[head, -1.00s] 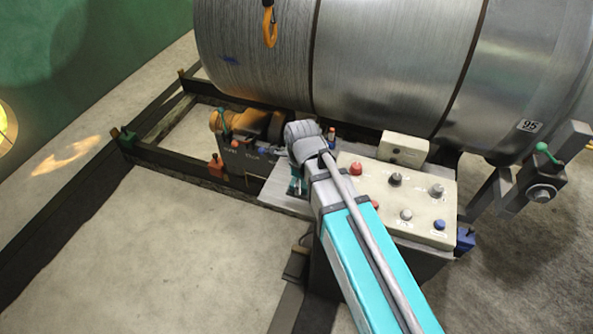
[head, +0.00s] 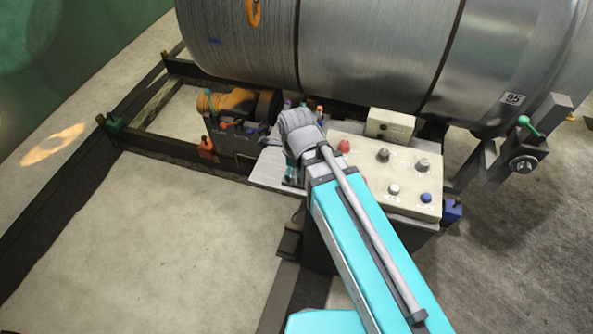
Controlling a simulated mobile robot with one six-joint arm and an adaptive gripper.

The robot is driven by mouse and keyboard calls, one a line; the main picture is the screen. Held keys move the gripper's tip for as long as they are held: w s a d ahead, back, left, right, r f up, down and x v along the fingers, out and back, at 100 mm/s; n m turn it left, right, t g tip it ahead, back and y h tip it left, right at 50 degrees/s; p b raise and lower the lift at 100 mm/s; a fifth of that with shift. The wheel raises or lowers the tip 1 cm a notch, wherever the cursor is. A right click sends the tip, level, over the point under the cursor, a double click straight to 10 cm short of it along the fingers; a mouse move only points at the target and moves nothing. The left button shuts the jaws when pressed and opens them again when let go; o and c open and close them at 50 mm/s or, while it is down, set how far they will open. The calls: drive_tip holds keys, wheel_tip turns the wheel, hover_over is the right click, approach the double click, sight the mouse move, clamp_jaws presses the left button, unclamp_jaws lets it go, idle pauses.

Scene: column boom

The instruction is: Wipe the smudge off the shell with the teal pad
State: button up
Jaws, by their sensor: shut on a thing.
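The shell (head: 380,50) is a large grey ribbed metal cylinder lying across the top of the head view. A small dark blue smudge (head: 214,42) is on its left part, low on the curved side. My gripper (head: 291,174) is below the shell, to the right of and below the smudge, and well apart from it. My wrist and arm hide most of it. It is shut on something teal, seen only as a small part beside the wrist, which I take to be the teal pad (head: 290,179).
A cream control box (head: 385,180) with knobs and buttons stands right of my wrist. An orange motor (head: 236,103) and valves sit to the left under the shell. An orange hook (head: 253,12) hangs before the shell. Dark frame rails (head: 60,190) edge open floor at left.

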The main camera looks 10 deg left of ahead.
drive_tip(key=o, duration=0.6)
drive_tip(key=c, duration=0.5)
drive_tip(key=shift+o, duration=0.2)
